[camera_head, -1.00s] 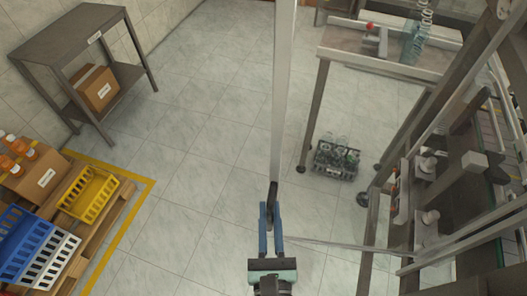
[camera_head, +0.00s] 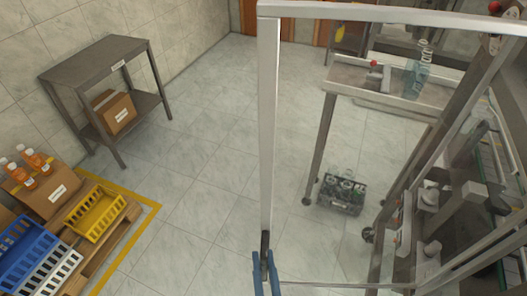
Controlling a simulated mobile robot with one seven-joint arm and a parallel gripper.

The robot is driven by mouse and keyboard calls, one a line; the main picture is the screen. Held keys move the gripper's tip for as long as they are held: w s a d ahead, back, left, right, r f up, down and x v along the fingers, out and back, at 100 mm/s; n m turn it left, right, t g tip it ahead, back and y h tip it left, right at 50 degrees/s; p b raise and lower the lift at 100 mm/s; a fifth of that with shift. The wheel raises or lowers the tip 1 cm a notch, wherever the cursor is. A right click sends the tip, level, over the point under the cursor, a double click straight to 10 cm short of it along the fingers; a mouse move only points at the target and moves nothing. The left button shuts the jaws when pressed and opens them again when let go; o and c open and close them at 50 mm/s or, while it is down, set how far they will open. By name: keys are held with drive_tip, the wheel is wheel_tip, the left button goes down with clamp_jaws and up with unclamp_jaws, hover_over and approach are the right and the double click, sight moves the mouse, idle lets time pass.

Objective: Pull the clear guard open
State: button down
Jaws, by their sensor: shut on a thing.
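The clear guard is a see-through panel in a pale metal frame (camera_head: 267,130). It stands swung out from the machine (camera_head: 455,150) on the right, and its top rail runs along the upper right of the view. A dark handle (camera_head: 264,243) sits low on the frame's near upright. My gripper (camera_head: 265,268) is at the bottom middle, its blue fingers shut on this handle. The fingers' lower parts and the rest of my gripper are cut off by the bottom edge.
A steel table (camera_head: 100,62) with a carton below stands at the upper left. A pallet (camera_head: 118,235) with crates and bottles is at the lower left, inside a yellow floor line. A dark crate of bottles (camera_head: 342,192) sits on the floor behind the panel. The tiled floor left of the guard is clear.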

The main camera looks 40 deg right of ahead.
drive_tip(key=c, duration=0.8)
unclamp_jaws()
drive_tip(key=shift+c, duration=0.2)
drive_tip(key=shift+s+a+f+b, duration=0.15)
drive_tip(key=shift+s+a+b, duration=0.15)
drive_tip(key=shift+s, duration=0.2)
drive_tip(key=b+v, duration=0.3)
drive_tip(key=v, duration=0.9)
drive_tip(key=shift+r, duration=0.2)
drive_tip(key=shift+d, duration=0.1)
